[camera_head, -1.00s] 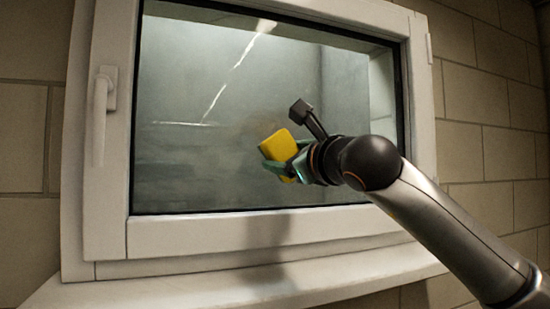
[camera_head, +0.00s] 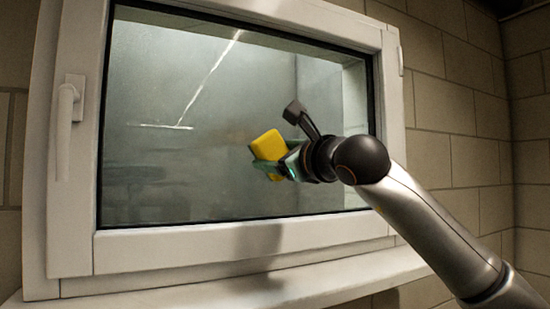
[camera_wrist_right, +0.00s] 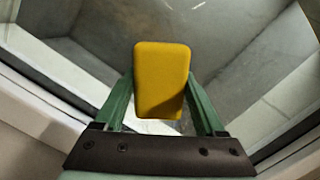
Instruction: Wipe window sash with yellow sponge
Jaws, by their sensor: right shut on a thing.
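The yellow sponge (camera_head: 267,146) is held upright between the green fingers of my right gripper (camera_head: 268,163), in front of the lower middle of the glass. In the right wrist view the sponge (camera_wrist_right: 162,80) sits between both fingers of the gripper (camera_wrist_right: 160,98), which press its sides. The window sash (camera_head: 180,250) is a white frame around a dark-edged glass pane (camera_head: 190,90); part of it also shows in the right wrist view (camera_wrist_right: 45,105). I cannot tell whether the sponge touches the glass. My left gripper is not in view.
A white handle (camera_head: 67,125) stands on the left side of the sash. A white sill (camera_head: 230,290) juts out below the window. Tan block walls (camera_head: 450,130) surround it. The space in front of the left part of the glass is clear.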

